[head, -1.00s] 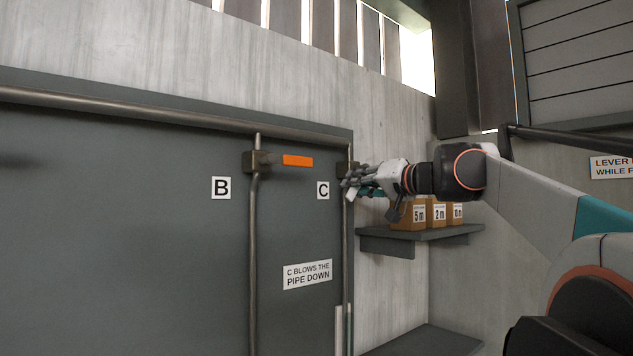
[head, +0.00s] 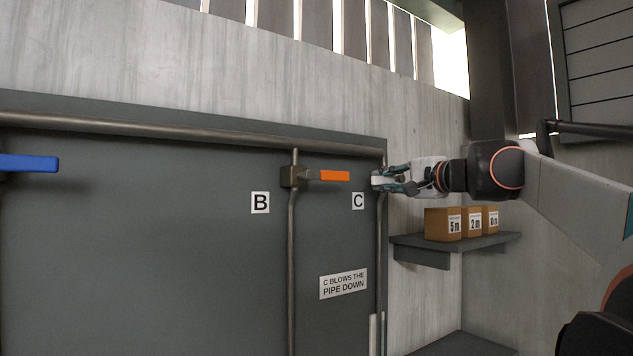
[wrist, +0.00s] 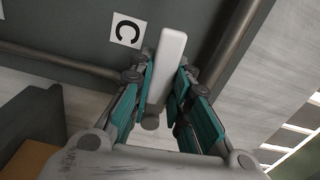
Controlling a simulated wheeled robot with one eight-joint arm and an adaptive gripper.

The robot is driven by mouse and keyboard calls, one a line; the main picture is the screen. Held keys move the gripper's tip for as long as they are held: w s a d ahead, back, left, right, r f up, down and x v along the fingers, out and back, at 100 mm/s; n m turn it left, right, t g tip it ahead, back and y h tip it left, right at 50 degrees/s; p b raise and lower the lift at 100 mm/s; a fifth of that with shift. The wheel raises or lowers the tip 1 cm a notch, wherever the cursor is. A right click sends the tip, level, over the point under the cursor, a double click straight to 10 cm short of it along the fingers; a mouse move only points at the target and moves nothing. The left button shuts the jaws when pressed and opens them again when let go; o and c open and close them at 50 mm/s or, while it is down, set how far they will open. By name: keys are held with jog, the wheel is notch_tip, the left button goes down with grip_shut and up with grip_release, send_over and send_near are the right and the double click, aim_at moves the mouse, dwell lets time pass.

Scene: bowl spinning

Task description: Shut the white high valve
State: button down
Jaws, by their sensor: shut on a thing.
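The white valve handle (wrist: 167,62) is a pale bar lying lengthwise between the two teal-padded fingers in the wrist view. My gripper (wrist: 170,95) is shut on it. In the head view my gripper (head: 392,181) is at the pipe by the C label (head: 358,201), and only a pale bit of the handle (head: 381,180) shows among the fingers. The handle's joint with the pipe is mostly hidden by the fingers.
An orange handle (head: 334,176) sits left of C, by the B label (head: 260,202). A blue handle (head: 28,163) is at the far left. Below my gripper, a shelf (head: 432,250) holds boxes (head: 443,224). A sign (head: 343,284) says C blows the pipe down.

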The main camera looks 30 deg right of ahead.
jog(key=shift+r+m, duration=0.2)
jog(key=shift+m, duration=0.4)
jog(key=c, duration=1.5)
grip_release()
jog(key=shift+d, duration=0.1)
